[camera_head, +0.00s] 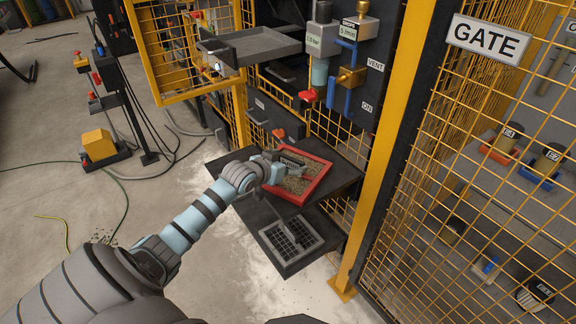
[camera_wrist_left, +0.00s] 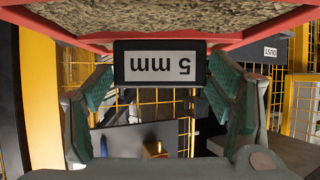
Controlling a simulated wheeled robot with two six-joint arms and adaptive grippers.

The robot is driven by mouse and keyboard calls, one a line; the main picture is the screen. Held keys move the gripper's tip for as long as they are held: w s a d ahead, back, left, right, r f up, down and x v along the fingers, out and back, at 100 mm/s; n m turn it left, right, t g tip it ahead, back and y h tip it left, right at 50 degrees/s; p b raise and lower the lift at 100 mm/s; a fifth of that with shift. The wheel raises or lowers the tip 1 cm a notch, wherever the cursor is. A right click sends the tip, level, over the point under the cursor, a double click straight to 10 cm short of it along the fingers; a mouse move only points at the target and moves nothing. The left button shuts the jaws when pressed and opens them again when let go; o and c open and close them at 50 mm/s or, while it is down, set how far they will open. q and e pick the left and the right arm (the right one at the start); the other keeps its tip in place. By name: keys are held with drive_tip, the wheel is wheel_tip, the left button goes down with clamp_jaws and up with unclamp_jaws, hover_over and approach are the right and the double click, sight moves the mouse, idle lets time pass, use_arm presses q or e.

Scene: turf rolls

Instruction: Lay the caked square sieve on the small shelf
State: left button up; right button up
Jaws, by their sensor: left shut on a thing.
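The caked square sieve (camera_head: 316,186) has a red frame and a brown, grainy layer inside. In the head view it is over a dark flat shelf (camera_head: 345,176); I cannot tell whether it touches it. My left gripper (camera_head: 278,166) is shut on the sieve's near left side. In the left wrist view the fingers (camera_wrist_left: 160,85) flank a dark tag (camera_wrist_left: 160,67) reading "5 mm" upside down, and the sieve's red rim (camera_wrist_left: 40,22) and caked mesh (camera_wrist_left: 160,16) fill the top. My right gripper is not in view.
A lower dark shelf (camera_head: 295,266) bears a grey gridded frame (camera_head: 291,236). A grey tray (camera_head: 256,47) juts out higher up. A valve panel (camera_head: 350,70) stands behind, and a yellow post with mesh fence (camera_head: 382,150) closes the right side.

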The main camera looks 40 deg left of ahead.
use_arm(q)
drive_tip(key=o, duration=1.5)
drive_tip(key=shift+s+r, duration=0.1)
drive_tip(key=shift+r, duration=0.05)
drive_tip(key=p+v, duration=0.5)
drive_tip(key=v, duration=0.7)
drive_tip(key=shift+d, duration=0.1)
